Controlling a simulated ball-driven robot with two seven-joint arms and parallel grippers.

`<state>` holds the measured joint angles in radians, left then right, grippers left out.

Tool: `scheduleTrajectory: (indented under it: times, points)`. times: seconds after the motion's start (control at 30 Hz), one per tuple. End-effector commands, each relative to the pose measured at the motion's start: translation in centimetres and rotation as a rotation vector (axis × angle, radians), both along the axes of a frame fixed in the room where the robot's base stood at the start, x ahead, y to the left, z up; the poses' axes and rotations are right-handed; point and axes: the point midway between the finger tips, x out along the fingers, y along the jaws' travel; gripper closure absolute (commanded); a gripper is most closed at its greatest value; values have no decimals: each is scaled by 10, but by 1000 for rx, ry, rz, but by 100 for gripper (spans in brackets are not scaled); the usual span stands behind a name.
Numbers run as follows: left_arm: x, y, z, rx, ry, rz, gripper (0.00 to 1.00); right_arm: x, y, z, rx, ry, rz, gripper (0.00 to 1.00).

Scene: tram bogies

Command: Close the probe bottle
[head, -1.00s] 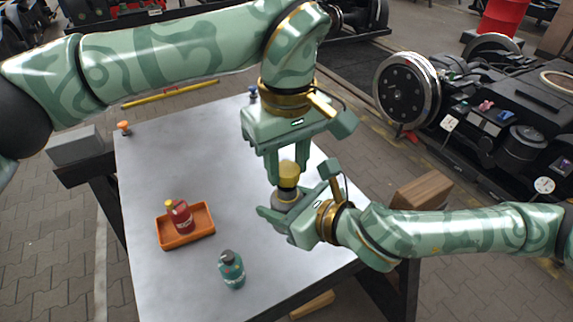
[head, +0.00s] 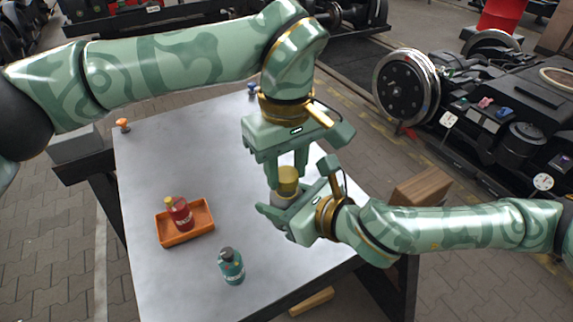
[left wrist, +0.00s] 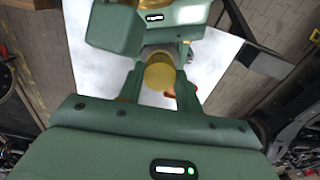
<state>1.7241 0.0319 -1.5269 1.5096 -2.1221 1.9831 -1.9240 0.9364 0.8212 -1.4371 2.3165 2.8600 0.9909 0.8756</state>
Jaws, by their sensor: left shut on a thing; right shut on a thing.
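A yellow cap (head: 288,176) is between the fingers of my left gripper (head: 287,178), which points down from above. The cap also shows in the left wrist view (left wrist: 160,74), seen from above between the fingers. My right gripper (head: 288,207) comes in from the right and is shut on a grey bottle (head: 281,200), held upright above the table. The cap is right over the bottle's top. Most of the bottle is hidden by the right gripper, and I cannot tell whether the cap is seated.
The grey table (head: 190,150) carries an orange tray (head: 190,234) with a red bottle (head: 180,213) in it. A teal bottle (head: 231,267) stands in front of the tray. Small orange (head: 123,125) and blue (head: 252,89) knobs sit at the far edge.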

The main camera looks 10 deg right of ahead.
Motion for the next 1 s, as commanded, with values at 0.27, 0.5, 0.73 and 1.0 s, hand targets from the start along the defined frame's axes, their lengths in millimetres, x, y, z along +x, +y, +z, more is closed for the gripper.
scheduleTrajectory:
  times: [0.27,0.5,0.73,1.0]
  points:
    - [0,0,-5,0,0,0,86,0,0,0,1,-1,0,90]
    - [0,0,-10,0,-1,0,86,0,0,0,1,-1,0,90]
    - [0,0,-10,3,-5,-150,86,0,0,0,1,-1,0,100]
    - [0,0,-11,0,-1,-297,86,0,0,0,0,0,0,100]
